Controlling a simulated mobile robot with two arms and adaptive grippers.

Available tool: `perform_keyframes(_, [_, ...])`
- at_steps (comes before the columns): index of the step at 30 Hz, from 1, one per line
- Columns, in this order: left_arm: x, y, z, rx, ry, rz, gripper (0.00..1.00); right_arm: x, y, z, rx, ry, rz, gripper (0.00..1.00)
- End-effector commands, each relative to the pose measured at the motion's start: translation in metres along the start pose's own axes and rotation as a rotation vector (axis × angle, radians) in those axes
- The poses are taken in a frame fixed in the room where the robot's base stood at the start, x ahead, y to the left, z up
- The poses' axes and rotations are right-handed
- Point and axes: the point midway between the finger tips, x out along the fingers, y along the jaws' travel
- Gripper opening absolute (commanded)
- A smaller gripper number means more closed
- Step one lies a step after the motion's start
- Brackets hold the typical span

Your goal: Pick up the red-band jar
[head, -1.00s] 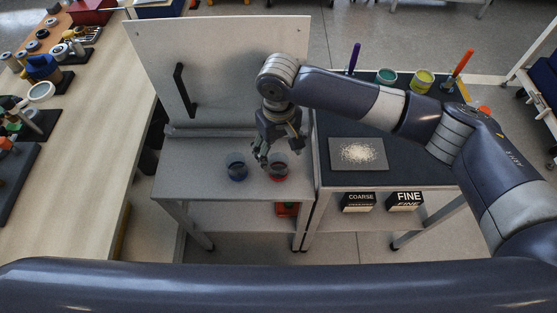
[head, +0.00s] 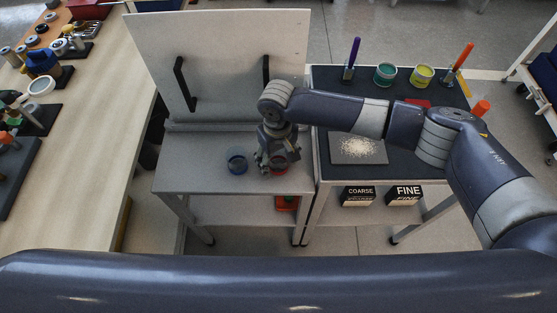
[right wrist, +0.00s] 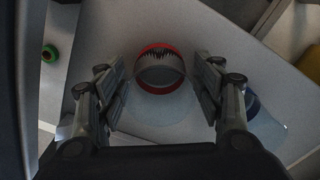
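The red-band jar (head: 281,170) stands on the light grey bench (head: 205,184), right of a blue-band jar (head: 236,164). My right gripper (head: 277,165) is open right over the red-band jar and partly hides it in the head view. In the right wrist view the red-band jar (right wrist: 160,68) shows its red rim ahead, between the two spread fingers (right wrist: 163,92). Clear space shows on both sides, and no finger visibly touches it. The blue-band jar (right wrist: 251,106) is partly hidden behind the right-hand finger there. My left gripper is out of view.
An upright panel (head: 222,60) with two black handles stands behind the jars. The dark-topped table (head: 420,150) on the right holds a grey plate (head: 358,150) with pale grains, green and yellow jars, and purple and orange upright sticks. A cluttered wooden bench (head: 90,160) lies left.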

Motion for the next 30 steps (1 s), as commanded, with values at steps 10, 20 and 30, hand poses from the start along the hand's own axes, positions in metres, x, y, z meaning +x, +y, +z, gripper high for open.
perform_keyframes(10, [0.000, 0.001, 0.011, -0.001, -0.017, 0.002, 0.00, 0.000, 0.000, 0.000, 0.000, 0.000, 0.000, 0.19])
perform_keyframes(20, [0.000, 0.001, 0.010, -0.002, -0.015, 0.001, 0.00, -0.012, 0.000, -0.001, 0.000, 0.002, -0.001, 0.19])
perform_keyframes(30, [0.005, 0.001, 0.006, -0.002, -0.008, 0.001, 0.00, -0.038, -0.035, 0.004, -0.006, 0.000, -0.004, 0.19])
